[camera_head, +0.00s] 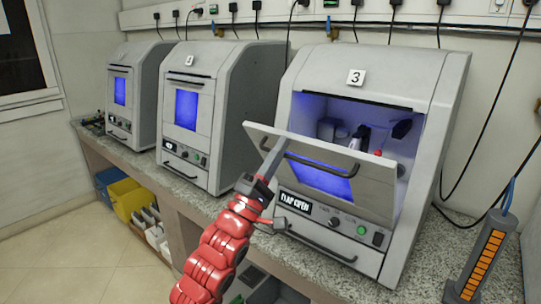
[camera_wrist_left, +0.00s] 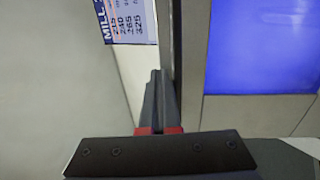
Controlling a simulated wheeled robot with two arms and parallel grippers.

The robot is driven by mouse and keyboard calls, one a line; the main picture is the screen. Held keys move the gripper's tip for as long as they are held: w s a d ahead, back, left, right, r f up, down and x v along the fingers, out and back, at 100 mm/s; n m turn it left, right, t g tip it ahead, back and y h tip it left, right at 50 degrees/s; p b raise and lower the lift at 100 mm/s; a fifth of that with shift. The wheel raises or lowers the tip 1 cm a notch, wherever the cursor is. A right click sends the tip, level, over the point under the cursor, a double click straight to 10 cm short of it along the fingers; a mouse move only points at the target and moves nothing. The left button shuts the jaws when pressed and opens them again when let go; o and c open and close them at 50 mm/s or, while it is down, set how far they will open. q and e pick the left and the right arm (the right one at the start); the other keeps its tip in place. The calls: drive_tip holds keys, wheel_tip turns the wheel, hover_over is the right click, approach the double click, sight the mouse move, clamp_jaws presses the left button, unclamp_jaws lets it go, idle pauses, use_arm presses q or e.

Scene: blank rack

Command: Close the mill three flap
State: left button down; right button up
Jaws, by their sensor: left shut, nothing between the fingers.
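Mill three (camera_head: 424,85), a grey cabinet marked 3, stands at the right of the counter in the head view. Its flap (camera_head: 372,190) is open and tilted outward, with a dark bar handle (camera_head: 325,165) and a blue-lit window. The display (camera_head: 295,202) reads "FLAP OPEN". My left gripper (camera_head: 281,146) is shut and empty, its fingers overlapping the left part of the flap. In the left wrist view the shut fingers (camera_wrist_left: 157,85) point along a dark vertical bar beside the blue window (camera_wrist_left: 262,47). Whether they touch the flap I cannot tell. My right gripper is not in view.
Two similar mills (camera_head: 233,85) (camera_head: 143,75) stand to the left with flaps shut. A grey device with orange slots (camera_head: 483,262) stands at the right on the stone counter (camera_head: 425,262). Cables hang along the wall. A yellow bin (camera_head: 127,197) is under the counter.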

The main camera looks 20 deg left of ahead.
use_arm(q)
drive_tip(key=w+d+r+g+p, duration=0.1)
drive_tip(key=w+r, duration=0.1)
drive_tip(key=w+d+r+g+y+p, duration=0.1)
drive_tip(key=w+r+g+p, duration=0.1)
drive_tip(key=w, duration=0.1)
drive_tip(key=w+d+r+g+p, duration=0.1)
drive_tip(key=w+r+g+p, duration=0.1)
drive_tip(key=shift+w+y, duration=0.3)
drive_tip(key=shift+y, duration=0.1)
drive_tip(key=w+d+g+y+p, duration=0.1)
drive_tip(key=w+d+g+p, duration=0.1)
drive_tip(key=w, duration=0.7)
drive_tip(key=shift+d+r+g, duration=0.35)
drive_tip(key=shift+d+g, duration=0.15)
drive_tip(key=shift+g, duration=0.3)
